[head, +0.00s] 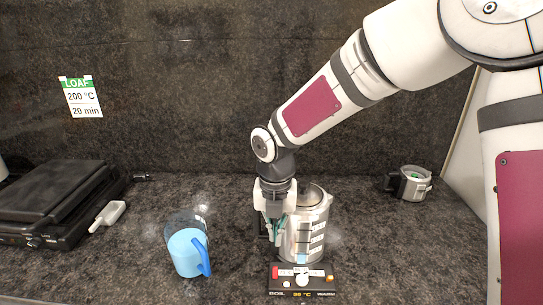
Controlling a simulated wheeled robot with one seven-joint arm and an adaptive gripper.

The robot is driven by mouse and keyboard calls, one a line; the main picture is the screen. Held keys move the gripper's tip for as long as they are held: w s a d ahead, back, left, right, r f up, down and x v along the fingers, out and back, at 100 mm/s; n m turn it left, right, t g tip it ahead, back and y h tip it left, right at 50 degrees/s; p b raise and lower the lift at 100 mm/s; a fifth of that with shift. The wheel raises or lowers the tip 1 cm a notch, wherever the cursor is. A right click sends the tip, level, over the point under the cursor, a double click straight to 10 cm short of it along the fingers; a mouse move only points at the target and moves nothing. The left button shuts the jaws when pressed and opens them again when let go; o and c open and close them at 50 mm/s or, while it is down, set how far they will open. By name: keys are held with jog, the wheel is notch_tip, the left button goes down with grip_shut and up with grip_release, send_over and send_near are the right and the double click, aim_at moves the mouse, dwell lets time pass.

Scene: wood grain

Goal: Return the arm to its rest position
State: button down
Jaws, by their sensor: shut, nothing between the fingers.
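My white and maroon arm reaches down from the upper right over the counter. My gripper (274,222) points downward, shut and empty, just in front of and left of a metal kettle (300,245). The gripper hides part of the kettle's left side. I cannot tell whether the fingers touch the kettle. The kettle stands upright on or just behind a black base with a display (301,280).
A blue jug (186,252) stands left of the kettle. A black grill (55,200) and a white-handled tool (108,215) lie at the left. A small metal cup (414,184) stands at the back right. A dark wall with a sign (81,97) is behind.

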jog(key=s+d+r+m+t+h, duration=0.1)
jog(key=s+d+r+m, duration=0.3)
jog(key=d+r+m, duration=0.4)
jog(key=s+d+r+m+t, duration=0.2)
jog(key=s+d+r+m, duration=0.3)
jog(key=m, duration=0.5)
jog(key=s+d+r+m+t, duration=0.1)
jog(key=s+d+r+m, duration=0.1)
jog(key=s+m, duration=0.4)
jog(key=s+d+r+m+t+y, duration=0.1)
jog(key=s+d+r+m, duration=0.2)
jog(key=s+m, duration=0.3)
jog(key=m, duration=0.5)
